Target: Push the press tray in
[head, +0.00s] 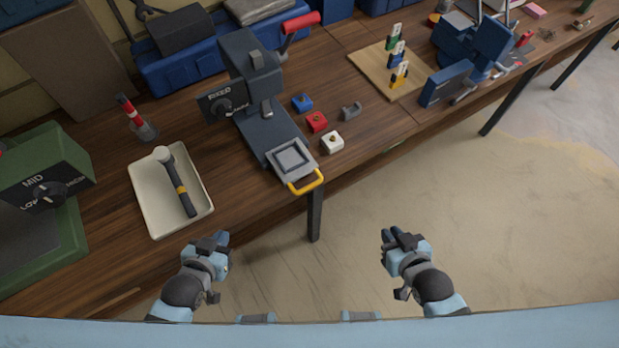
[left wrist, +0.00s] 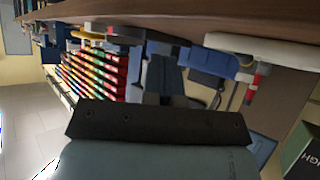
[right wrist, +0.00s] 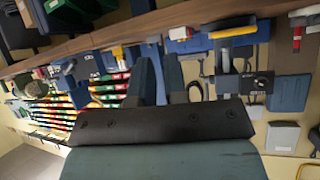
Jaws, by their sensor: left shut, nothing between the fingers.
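The press (head: 252,75) is dark grey with a red lever (head: 301,21) and a dial panel on its side. Its press tray (head: 291,159) is a grey square plate at the front end of the press base, by the table's front edge. The tray's yellow loop handle (head: 307,183) sticks out past that edge and also shows in the right wrist view (right wrist: 232,32). My left gripper (head: 219,238) is shut and empty, in front of the table, below and left of the handle. My right gripper (head: 391,235) looks slightly open and empty, below and right of the handle. Neither touches the tray.
Blue (head: 302,102), red (head: 317,122) and white (head: 332,142) blocks and a grey clip (head: 351,110) lie right of the press. A cream tray (head: 150,212) with a hammer (head: 177,182) stands left. Floor space before the table is free.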

